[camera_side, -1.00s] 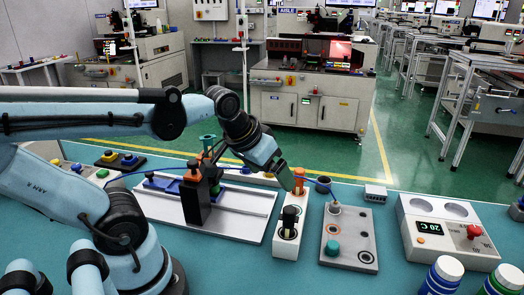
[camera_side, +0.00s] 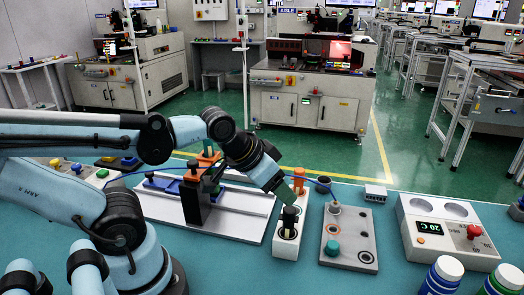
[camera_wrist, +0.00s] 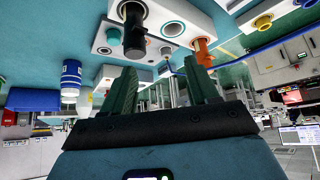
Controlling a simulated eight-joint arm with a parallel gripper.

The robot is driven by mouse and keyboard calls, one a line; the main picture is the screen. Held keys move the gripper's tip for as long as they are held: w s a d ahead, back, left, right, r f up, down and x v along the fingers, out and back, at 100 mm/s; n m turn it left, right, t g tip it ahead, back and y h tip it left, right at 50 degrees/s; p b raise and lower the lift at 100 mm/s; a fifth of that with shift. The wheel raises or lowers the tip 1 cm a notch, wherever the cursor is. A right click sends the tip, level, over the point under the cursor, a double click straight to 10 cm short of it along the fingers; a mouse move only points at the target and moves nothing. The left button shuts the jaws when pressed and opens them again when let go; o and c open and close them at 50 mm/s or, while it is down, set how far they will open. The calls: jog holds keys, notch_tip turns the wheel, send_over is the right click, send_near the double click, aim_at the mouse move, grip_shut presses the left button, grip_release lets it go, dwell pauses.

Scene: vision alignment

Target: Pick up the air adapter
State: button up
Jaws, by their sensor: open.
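A white holder block (camera_side: 287,243) on the teal table holds a black cylindrical piece (camera_side: 289,224) at its near end and an orange piece (camera_side: 299,176) at its far end. I cannot tell from looks which of the two is the air adapter. In the wrist view the black piece (camera_wrist: 135,42) and the orange piece (camera_wrist: 203,53) stand in the white block beyond my fingers. My gripper (camera_side: 287,196) is just above the black piece in the side view. Its green fingers (camera_wrist: 161,82) are apart, with nothing between them.
A grey plate (camera_side: 348,238) with a teal knob stands right of the holder, and a white unit with a display (camera_side: 447,236) further right. A white rail fixture (camera_side: 240,216) with a black upright lies left. Bottles (camera_side: 441,276) stand front right. A blue cable crosses behind the holder.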

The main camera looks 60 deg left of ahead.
jog(key=w+r+n+g, duration=0.3)
jog(key=w+r, duration=0.1)
jog(key=w, duration=0.4)
jog(key=n+g, duration=0.4)
send_over(335, 203)
notch_tip(335, 203, down, 4)
notch_tip(335, 203, down, 12)
jog(key=shift+r, duration=0.15)
grip_shut()
dwell(0.4)
jog(key=shift+r, duration=0.15)
